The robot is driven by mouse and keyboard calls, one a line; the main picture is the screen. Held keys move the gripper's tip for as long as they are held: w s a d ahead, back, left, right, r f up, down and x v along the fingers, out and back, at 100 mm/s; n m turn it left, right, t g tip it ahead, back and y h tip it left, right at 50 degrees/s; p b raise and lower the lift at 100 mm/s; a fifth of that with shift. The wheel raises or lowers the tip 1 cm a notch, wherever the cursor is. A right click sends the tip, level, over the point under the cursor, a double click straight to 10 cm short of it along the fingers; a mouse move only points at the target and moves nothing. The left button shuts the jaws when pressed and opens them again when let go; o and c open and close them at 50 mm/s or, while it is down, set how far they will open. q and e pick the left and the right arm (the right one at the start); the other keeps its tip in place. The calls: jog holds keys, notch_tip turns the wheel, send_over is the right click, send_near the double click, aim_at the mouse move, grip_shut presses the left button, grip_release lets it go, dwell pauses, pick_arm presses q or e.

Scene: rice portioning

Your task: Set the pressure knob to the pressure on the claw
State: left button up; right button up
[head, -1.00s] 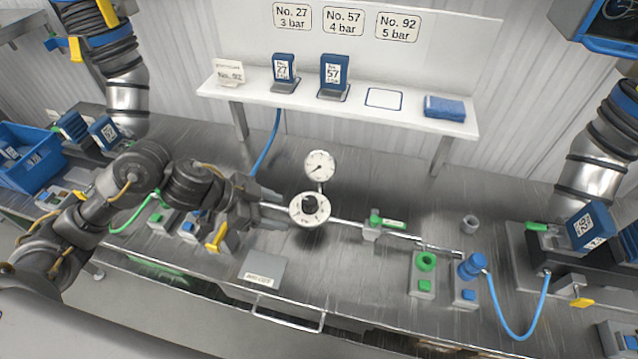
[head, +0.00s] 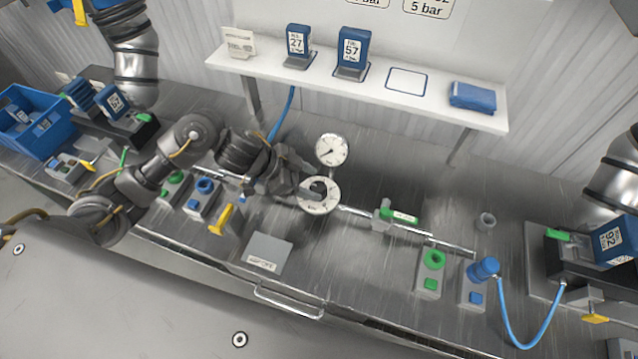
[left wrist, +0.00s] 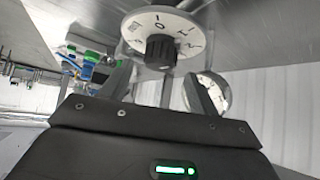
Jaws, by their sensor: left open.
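The pressure knob (head: 319,187) is a black grip on a white numbered dial (head: 318,206), set on a metal pipe. In the left wrist view the knob (left wrist: 160,50) stands in front of its dial (left wrist: 185,28). My left gripper (head: 305,189) is open, with its fingers at the left side of the knob. In the left wrist view its fingertips (left wrist: 160,80) stand apart, with the knob between and just beyond them; I cannot tell if they touch. A blue block marked 92 (head: 615,240) sits on the machine at right. My right gripper is out of view.
A round pressure gauge (head: 331,150) stands just behind the dial. A green-handled valve (head: 400,215) is on the pipe to the right. Blue blocks 27 (head: 298,42) and 57 (head: 353,50) stand on the white shelf (head: 440,106). A grey plate (head: 265,252) lies in front.

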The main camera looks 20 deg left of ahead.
aim_at(318, 186)
pick_arm(q)
jog(key=shift+x, duration=1.1)
jog(key=shift+w+d+f, duration=0.15)
jog(key=shift+d+f, duration=0.25)
jog(key=shift+f, duration=0.15)
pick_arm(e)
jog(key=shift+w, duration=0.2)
pick_arm(q)
jog(key=c, duration=1)
jog(key=shift+o, duration=0.2)
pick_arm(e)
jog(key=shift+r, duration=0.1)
